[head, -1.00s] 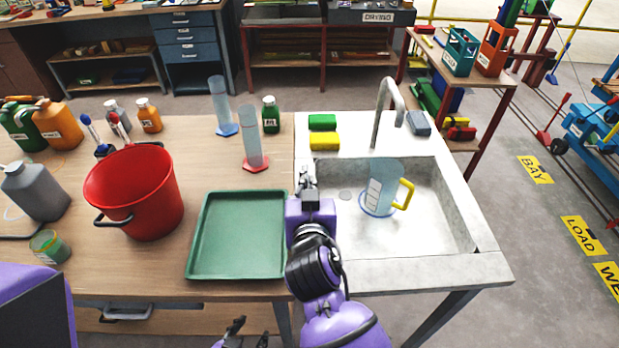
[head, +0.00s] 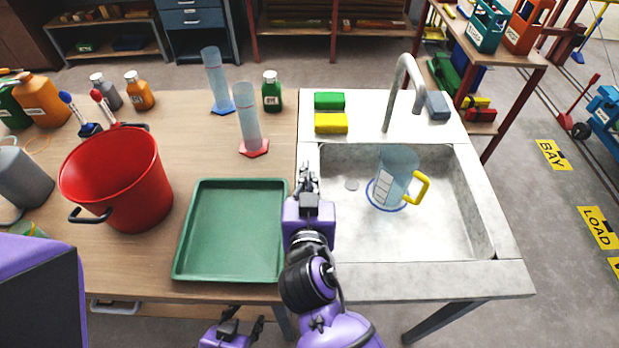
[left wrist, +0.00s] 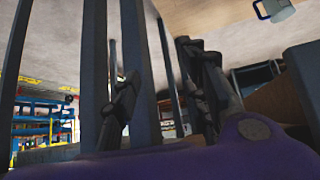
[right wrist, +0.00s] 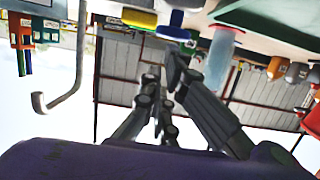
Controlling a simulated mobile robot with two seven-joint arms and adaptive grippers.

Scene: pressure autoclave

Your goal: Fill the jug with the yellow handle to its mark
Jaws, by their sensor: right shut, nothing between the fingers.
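The clear bluish jug (head: 400,163) with the yellow handle (head: 423,187) stands upright in the sink basin (head: 450,225), handle to the right. A white scale label (head: 383,187) is on its side; no water is discernible in it. A blue ring shows around its base. The grey tap (head: 405,72) curves over the sink behind the jug. My right gripper (head: 306,168) is shut and empty above the sink's left edge, left of the jug and apart from it. My left gripper (head: 243,328) is open and empty, low before the table front; its fingers show in the left wrist view (left wrist: 165,85).
A green tray (head: 232,282) lies left of my right arm, with a red bucket (head: 118,180) beyond. Two measuring cylinders and a green bottle (head: 272,92) stand behind. Green and yellow sponges (head: 331,122) and a grey-blue block (head: 438,106) lie behind the basin.

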